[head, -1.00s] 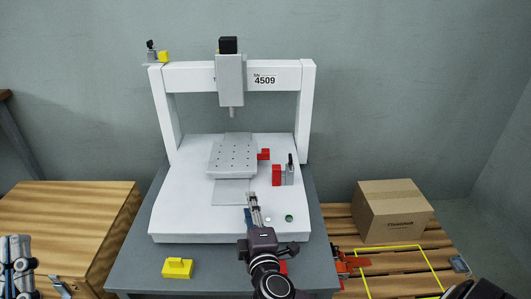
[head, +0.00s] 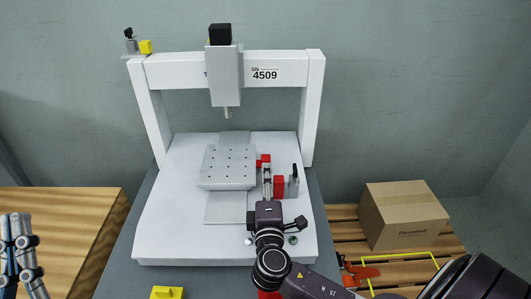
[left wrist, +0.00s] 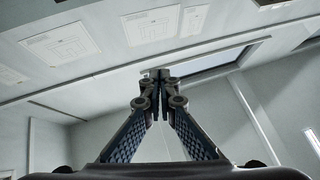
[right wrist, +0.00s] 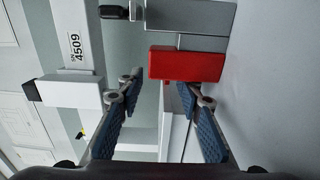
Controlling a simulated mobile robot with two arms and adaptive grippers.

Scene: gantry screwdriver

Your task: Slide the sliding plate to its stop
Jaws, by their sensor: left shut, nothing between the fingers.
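The grey sliding plate (head: 228,165), a block with several holes, sits on its pale rail (head: 226,208) in the middle of the white machine bed. A small red block (head: 263,160) is at its right side. My right gripper (head: 267,172) is over the bed, just right of the plate. A larger red block with a grey clamp (head: 292,186) is right of the fingers. The right wrist view shows my right fingers (right wrist: 159,86) spread, with one close beside the larger red block (right wrist: 187,63); contact is unclear. My left gripper (left wrist: 162,77) is shut and empty, away from the machine.
The white gantry (head: 313,110) with its spindle (head: 224,80) stands over the back of the bed. A yellow piece (head: 166,293) lies at the front. A wooden table (head: 60,215) is at left. A cardboard box (head: 405,215) rests on a pallet at right.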

